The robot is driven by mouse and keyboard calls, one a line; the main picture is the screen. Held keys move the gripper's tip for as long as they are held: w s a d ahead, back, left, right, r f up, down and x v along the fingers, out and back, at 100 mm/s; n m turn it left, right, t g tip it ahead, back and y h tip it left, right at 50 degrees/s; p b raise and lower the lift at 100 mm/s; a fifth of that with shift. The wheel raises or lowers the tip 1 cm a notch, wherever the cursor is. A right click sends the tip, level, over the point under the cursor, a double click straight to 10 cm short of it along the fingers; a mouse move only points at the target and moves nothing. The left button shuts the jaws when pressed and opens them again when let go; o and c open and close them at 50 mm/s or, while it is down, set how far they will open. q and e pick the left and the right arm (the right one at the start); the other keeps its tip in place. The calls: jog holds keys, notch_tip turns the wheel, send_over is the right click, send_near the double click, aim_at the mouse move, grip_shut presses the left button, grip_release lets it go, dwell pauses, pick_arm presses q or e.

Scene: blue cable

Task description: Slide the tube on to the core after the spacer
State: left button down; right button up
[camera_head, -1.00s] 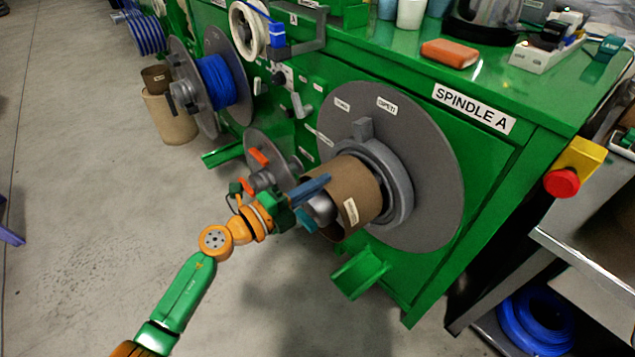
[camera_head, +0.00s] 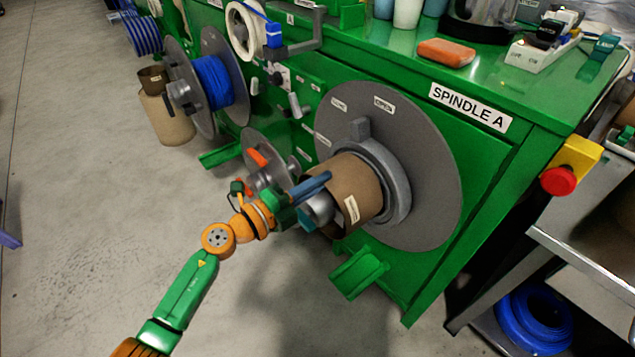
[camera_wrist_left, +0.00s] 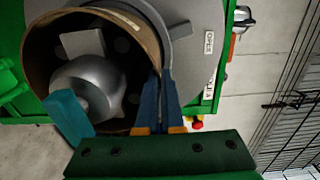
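The brown cardboard tube (camera_head: 357,189) sits around the core on Spindle A, beside a grey spacer ring (camera_head: 397,180) in front of the large grey flange (camera_head: 435,170). Whether tube and spacer touch is unclear. The core's rounded silver end (camera_head: 318,208) shows within the tube's near opening, also in the left wrist view (camera_wrist_left: 90,85). My left gripper (camera_head: 322,181) is at the tube's near rim. In the left wrist view its blue fingers (camera_wrist_left: 159,95) are close together with the tube wall (camera_wrist_left: 143,35) between them. A teal block (camera_wrist_left: 68,115) overlaps the opening. My right gripper is out of view.
A green bracket (camera_head: 358,272) projects below the tube. A smaller grey disc (camera_head: 266,150) with an orange handle is left of it. A blue cable reel (camera_head: 215,82) stands farther left. A red emergency button (camera_head: 558,180) is at right. Open floor (camera_head: 90,220) lies left.

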pick_arm(q)
jog(key=shift+x, duration=0.8)
dwell(1.1)
jog(key=shift+f+b, duration=0.45)
jog(key=shift+b, duration=0.1)
jog(key=c, duration=1)
grip_release()
jog(key=shift+d, duration=0.15)
jog(key=o, duration=0.6)
jog(key=shift+c, duration=0.2)
jog(key=shift+f, duration=0.1)
jog(key=shift+f, duration=0.3)
jog(key=shift+c, duration=1.4)
jog(key=shift+p+v, duration=0.35)
jog(key=shift+v, duration=0.5)
